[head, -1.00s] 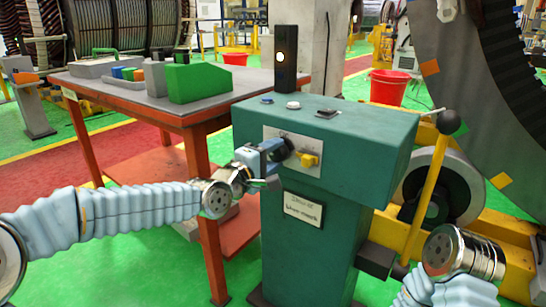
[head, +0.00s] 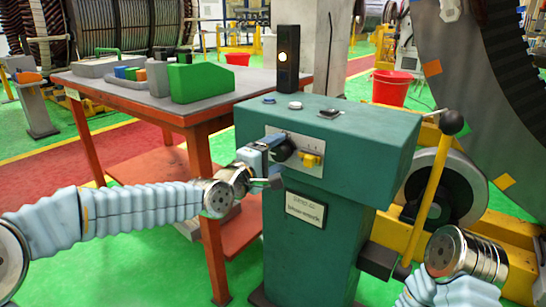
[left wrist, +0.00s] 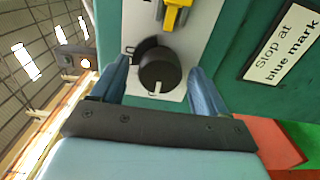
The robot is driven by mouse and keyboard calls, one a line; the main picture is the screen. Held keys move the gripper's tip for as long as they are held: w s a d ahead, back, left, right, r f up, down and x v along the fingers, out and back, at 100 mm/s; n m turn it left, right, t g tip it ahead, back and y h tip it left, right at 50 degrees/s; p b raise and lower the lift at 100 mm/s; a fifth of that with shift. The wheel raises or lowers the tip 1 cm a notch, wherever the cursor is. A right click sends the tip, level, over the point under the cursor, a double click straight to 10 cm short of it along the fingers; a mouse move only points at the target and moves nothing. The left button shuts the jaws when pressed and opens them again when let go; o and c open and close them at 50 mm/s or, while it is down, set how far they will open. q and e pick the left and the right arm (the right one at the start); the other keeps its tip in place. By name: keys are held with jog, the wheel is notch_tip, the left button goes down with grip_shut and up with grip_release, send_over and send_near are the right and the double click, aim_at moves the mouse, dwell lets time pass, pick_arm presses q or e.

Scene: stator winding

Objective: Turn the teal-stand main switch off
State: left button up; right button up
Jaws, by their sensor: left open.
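The teal stand (head: 318,235) has a pale switch panel on its front. A round black knob (head: 284,150) with a white pointer mark sits on the panel, beside a yellow switch (head: 312,160). My left gripper (head: 268,160) is at the panel, partly covering the knob in the head view. In the left wrist view the open fingers (left wrist: 160,82) stand on either side of the black knob (left wrist: 158,66), with gaps visible. The yellow switch (left wrist: 174,14) lies beyond it. My right wrist shows at lower right in the head view; its fingers cannot be made out.
A sign reading "Stop at blue mark" (left wrist: 283,40) is below the panel. A red-legged table (head: 140,105) stands left; a yellow lever (head: 430,190) stands right.

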pick_arm(q)
jog(key=v, duration=0.5)
jog(key=shift+a, duration=0.25)
jog(key=p, duration=0.3)
send_near(275, 154)
jog(key=v, duration=0.4)
jog(key=shift+s, duration=0.3)
